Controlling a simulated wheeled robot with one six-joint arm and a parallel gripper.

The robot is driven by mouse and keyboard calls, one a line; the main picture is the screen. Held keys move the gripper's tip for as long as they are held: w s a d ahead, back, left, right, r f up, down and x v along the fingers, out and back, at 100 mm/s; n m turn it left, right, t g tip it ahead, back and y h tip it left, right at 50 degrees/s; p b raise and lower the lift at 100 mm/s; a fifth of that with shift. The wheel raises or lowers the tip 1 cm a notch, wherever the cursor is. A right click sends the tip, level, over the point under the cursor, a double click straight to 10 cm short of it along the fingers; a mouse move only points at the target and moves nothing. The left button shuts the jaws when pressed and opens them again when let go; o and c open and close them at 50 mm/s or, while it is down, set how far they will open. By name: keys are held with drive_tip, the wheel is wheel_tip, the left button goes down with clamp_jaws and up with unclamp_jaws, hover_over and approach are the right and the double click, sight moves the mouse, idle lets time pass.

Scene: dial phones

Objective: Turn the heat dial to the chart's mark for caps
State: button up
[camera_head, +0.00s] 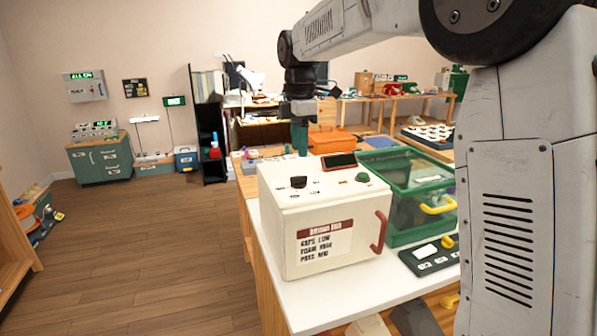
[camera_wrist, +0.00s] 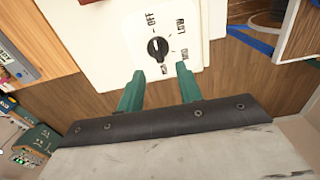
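The heat dial (camera_head: 298,182) is a black knob on top of the white drying box (camera_head: 285,240). In the wrist view the dial (camera_wrist: 158,47) has OFF, LOW and other marks around it; OFF is above it and LOW at its upper right. Its exact pointing is too small to tell. The chart (camera_head: 325,243) on the box front reads caps low, foam high, and a third line that seems to be pads mid. My gripper (camera_head: 300,140) hangs above the box's far side. In the wrist view my gripper (camera_wrist: 160,86) has two green fingers apart, empty, just below the dial in the picture.
The box top also has a dark display (camera_head: 339,160) and a green button (camera_head: 362,177). A green clear-sided case (camera_head: 410,190) stands close on the right. The space above the dial looks clear.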

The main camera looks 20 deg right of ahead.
sight(299, 176)
drive_tip(key=shift+w+f, duration=0.25)
drive_tip(key=shift+f, duration=0.1)
wheel_tip(299, 176, down, 7)
drive_tip(key=shift+f, duration=0.15)
clamp_jaws()
